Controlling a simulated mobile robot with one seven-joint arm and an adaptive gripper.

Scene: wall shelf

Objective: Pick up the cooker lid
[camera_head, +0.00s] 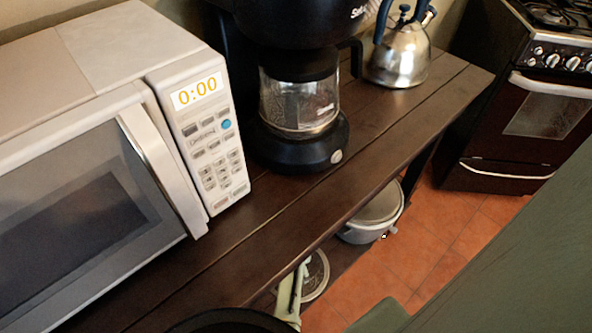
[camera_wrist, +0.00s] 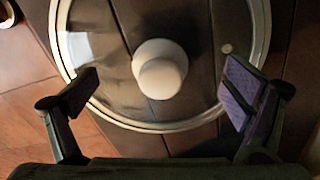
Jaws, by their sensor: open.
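The cooker lid is a round clear glass disc with a pale metal rim and a white knob. In the wrist view the lid (camera_wrist: 110,112) lies flat on dark planks. My gripper (camera_wrist: 159,88) is open, with one finger on each side of the knob and a gap on both sides. The fingertips overlap the lid's near rim in the picture; I cannot tell whether they touch it. In the head view a glass lid (camera_head: 317,275) shows partly on the lower shelf, below the worktop edge.
The dark wooden worktop (camera_head: 400,135) overhangs this shelf. On it stand a microwave (camera_head: 190,120), a coffee maker (camera_head: 300,150) and a steel kettle (camera_head: 400,60). A stove (camera_head: 530,90) stands at the back right.

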